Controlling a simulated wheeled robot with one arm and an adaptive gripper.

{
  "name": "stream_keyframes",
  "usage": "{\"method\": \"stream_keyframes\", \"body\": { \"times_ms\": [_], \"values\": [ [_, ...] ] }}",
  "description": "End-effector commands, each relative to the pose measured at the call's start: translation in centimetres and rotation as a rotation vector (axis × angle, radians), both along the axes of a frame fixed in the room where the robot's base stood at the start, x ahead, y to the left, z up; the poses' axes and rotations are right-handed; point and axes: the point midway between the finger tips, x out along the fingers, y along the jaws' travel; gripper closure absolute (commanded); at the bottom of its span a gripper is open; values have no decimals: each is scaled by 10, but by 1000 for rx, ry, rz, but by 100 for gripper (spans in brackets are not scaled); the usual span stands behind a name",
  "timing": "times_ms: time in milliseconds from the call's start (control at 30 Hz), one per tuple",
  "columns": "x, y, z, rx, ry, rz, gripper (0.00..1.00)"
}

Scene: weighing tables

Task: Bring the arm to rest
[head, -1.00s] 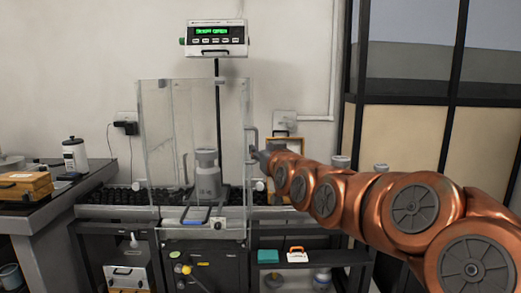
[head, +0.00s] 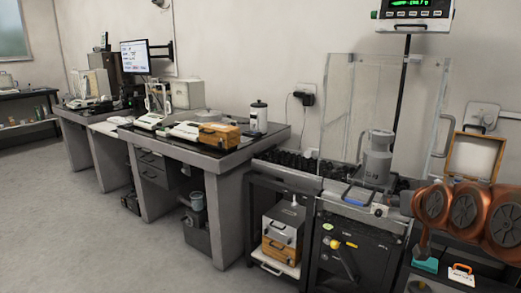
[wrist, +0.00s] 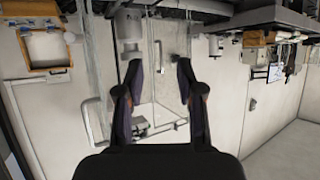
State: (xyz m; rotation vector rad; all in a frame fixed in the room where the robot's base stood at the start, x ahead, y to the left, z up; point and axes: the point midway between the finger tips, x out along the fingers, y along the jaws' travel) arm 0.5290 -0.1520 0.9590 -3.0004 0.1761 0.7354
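My copper-coloured arm (head: 475,212) is at the lower right of the head view, in front of the weighing bench. My gripper (wrist: 158,65) shows in the wrist view, its two dark fingers apart with nothing between them. The wrist view is upside down. The glass weighing enclosure (head: 345,105) stands beyond the gripper, apart from it. A grey metal weight (head: 377,158) stands in the enclosure. My gripper cannot be made out clearly in the head view.
A display (head: 413,14) on a pole shows green digits. A wooden case with a pale panel (head: 474,158) stands behind my arm. A grey table (head: 215,158) with several instruments and an orange wooden box (head: 219,134) stands to the left. The floor (head: 110,240) at left is clear.

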Motion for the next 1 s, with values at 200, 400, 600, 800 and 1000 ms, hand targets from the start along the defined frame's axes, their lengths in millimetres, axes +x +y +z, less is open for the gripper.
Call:
{"method": "stream_keyframes", "body": {
  "times_ms": [200,400,600,800,1000],
  "values": [
    [-61,76,-92,49,376,103,63],
    [-153,123,-157,69,741,147,63],
    [-235,143,-187,69,1023,144,63],
    [-300,150,-198,63,1229,125,63],
    [-326,152,-177,62,1305,111,63]
  ]
}}
